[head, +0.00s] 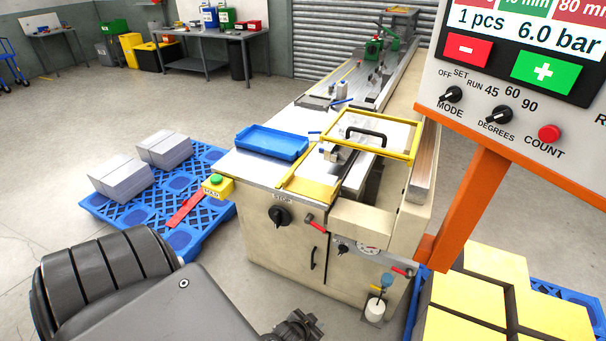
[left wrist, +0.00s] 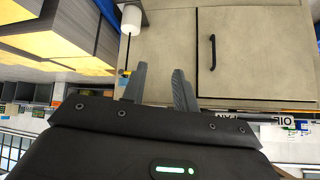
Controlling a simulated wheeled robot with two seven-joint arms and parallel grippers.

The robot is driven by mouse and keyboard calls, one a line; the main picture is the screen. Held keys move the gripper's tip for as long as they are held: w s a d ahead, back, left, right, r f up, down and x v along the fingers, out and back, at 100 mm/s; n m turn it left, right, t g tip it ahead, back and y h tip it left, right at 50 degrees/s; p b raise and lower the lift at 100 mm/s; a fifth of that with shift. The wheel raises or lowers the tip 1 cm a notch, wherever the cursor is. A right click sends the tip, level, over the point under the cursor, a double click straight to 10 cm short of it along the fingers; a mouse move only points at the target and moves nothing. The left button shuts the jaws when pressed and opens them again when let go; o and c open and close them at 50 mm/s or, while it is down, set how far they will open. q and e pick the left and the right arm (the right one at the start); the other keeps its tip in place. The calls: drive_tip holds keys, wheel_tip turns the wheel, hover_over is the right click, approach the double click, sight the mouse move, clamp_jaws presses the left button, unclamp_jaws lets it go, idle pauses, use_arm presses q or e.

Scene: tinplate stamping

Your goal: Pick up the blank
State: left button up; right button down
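Two stacks of grey sheets, a near one (head: 120,178) and a far one (head: 165,148), lie on a blue pallet (head: 105,209) at the left in the head view. I cannot tell a single blank apart from them. A blue tray (head: 270,143) on the machine top looks empty. My left gripper (left wrist: 160,88) shows in the left wrist view with its two fingers apart and nothing between them. It is in front of the machine's cabinet door (left wrist: 255,50), away from the stacks. My right gripper is in neither view.
The cream machine (head: 285,235) stands in the middle, with a yellow frame (head: 412,140) on top. An orange post (head: 468,205) carries a control panel (head: 520,100) at right. Yellow-topped boxes (head: 465,302) stand at lower right. The floor (head: 60,100) behind the pallet is clear.

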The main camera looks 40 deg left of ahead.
use_arm(q)
drive_tip(key=w+a+r+n+t+y+b, duration=0.1)
drive_tip(key=w+a+r+t, duration=0.1)
drive_tip(key=w+r, duration=0.45)
drive_tip(key=w+a+r+n+t+y, duration=0.1)
drive_tip(key=w+a+r+t, duration=0.15)
drive_tip(key=r, duration=0.75)
drive_tip(key=n+t+y, duration=0.2)
drive_tip(key=t+y, duration=0.1)
drive_tip(key=t, duration=0.1)
approach(329, 198)
wheel_tip(329, 198, up, 4)
drive_tip(key=w, duration=0.2)
drive_tip(key=x, duration=0.4)
drive_tip(key=shift+w+d+f, duration=0.15)
drive_tip(key=shift+w+f, duration=0.1)
drive_tip(key=shift+w, duration=0.2)
drive_tip(key=shift+w+r+p, duration=0.1)
drive_tip(key=shift+w+p, duration=0.05)
drive_tip(key=shift+p, duration=0.15)
drive_tip(key=p+x, duration=0.1)
drive_tip(key=x, duration=0.4)
drive_tip(key=shift+p, duration=0.3)
drive_tip(key=c, duration=0.6)
clamp_jaws()
